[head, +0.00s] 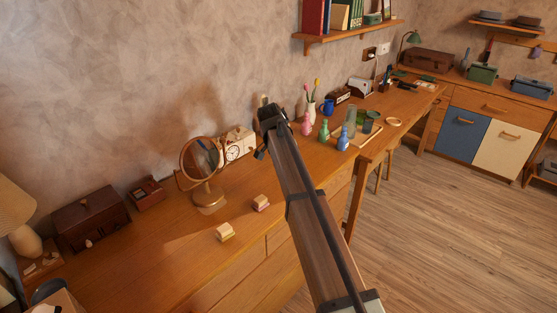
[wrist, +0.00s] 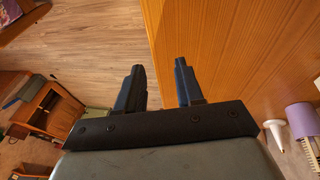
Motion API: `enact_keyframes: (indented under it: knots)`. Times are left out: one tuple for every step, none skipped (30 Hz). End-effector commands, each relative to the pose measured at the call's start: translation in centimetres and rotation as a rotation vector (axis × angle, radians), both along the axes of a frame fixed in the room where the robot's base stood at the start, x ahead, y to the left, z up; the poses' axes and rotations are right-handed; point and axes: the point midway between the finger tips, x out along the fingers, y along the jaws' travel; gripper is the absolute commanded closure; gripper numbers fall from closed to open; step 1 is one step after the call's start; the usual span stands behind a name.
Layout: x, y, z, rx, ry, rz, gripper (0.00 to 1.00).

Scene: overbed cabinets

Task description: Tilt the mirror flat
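The round mirror (head: 201,158) stands on the wooden dresser top (head: 150,249), left of centre in the head view. It is upright and slightly tilted in its frame, on a round wooden base (head: 208,200). My gripper (head: 262,152) is at the end of my raised arm, above the dresser and to the right of the mirror, apart from it. In the wrist view my gripper (wrist: 160,80) has its two fingers spread with nothing between them. The mirror does not show in the wrist view.
A clock (head: 236,147) stands close behind the mirror's right side. Two small blocks (head: 225,232) (head: 261,203) lie in front. A brown box (head: 91,218) and a lamp (head: 18,205) stand left. Small bottles (head: 324,131) and a tulip vase (head: 311,110) stand right of my arm.

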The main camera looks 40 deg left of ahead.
Motion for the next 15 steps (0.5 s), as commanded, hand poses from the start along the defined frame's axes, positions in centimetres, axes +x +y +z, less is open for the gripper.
enact_keyframes:
  knots:
    - [0.22, -0.47, -0.27, 0.000, 0.002, 0.000, 0.63]
    - [0.33, -0.65, -0.39, 0.000, 0.003, 0.000, 0.63]
    - [0.45, -0.83, -0.52, 0.000, 0.004, 0.000, 0.63]
    - [0.51, -0.95, -0.60, -0.001, 0.005, 0.001, 0.63]
    - [0.58, -1.05, -0.67, -0.001, 0.005, 0.001, 0.63]
    - [0.64, -1.15, -0.74, -0.001, 0.006, 0.001, 0.63]
    - [0.68, -1.21, -0.78, -0.001, 0.006, 0.001, 0.63]
    - [0.72, -1.25, -0.80, -0.001, 0.007, 0.000, 0.63]
    - [0.74, -1.30, -0.83, -0.001, 0.007, 0.000, 0.63]
    - [0.77, -1.31, -0.84, -0.001, 0.007, 0.000, 0.63]
    - [0.77, -1.32, -0.85, -0.001, 0.007, 0.001, 0.63]
    - [0.78, -1.32, -0.85, -0.001, 0.007, 0.001, 0.63]
    - [0.78, -1.32, -0.85, -0.001, 0.007, 0.001, 0.63]
    - [0.78, -1.31, -0.85, -0.001, 0.007, 0.001, 0.63]
    - [0.78, -1.31, -0.84, -0.001, 0.007, 0.000, 0.63]
